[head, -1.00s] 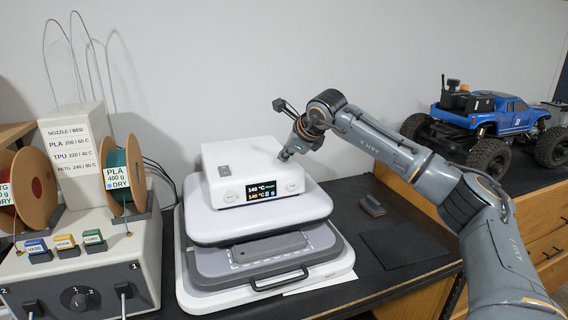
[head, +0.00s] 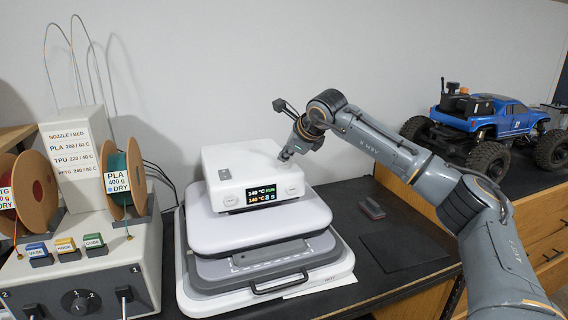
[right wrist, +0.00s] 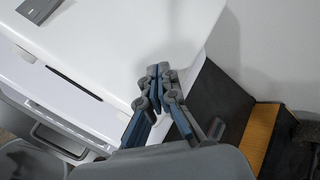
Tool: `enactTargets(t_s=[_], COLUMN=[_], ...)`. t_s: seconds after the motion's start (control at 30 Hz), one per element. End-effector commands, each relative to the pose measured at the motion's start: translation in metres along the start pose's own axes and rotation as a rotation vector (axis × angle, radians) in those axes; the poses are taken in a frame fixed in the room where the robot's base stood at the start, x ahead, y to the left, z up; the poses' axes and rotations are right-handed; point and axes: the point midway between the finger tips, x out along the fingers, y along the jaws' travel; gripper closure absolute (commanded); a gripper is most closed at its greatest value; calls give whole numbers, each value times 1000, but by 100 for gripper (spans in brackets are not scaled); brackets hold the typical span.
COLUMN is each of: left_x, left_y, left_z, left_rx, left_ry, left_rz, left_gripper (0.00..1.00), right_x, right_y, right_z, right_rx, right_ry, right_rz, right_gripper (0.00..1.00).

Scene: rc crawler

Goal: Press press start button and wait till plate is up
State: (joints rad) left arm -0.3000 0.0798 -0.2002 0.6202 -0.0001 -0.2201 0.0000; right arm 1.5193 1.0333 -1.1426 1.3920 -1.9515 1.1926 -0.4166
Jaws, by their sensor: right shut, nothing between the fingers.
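The white heat press shows a control box (head: 240,160) with a small lit display (head: 261,195) reading "140 °C RUN". Small oval marks sit on its front at both sides of the display. My left gripper is not in view.
A filament station (head: 75,280) with spools stands left of the press. A small dark red-grey block (head: 372,209) and a black mat (head: 405,246) lie to the right. A blue truck (head: 490,115) stands on the bench at the back right.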

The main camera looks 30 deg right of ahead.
Motion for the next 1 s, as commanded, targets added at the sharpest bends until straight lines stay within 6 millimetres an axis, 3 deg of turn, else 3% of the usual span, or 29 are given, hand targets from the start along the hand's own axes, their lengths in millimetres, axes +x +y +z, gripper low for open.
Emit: enactTargets(t_s=[0.47,1.0], left_x=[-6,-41], left_y=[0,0], left_z=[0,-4], left_rx=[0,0], left_ry=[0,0], left_rz=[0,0], left_gripper=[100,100], right_x=[-5,-38], right_y=[-4,-28], right_z=[4,28], right_rx=[0,0], right_ry=[-1,0], right_rz=[0,0], right_gripper=[100,100])
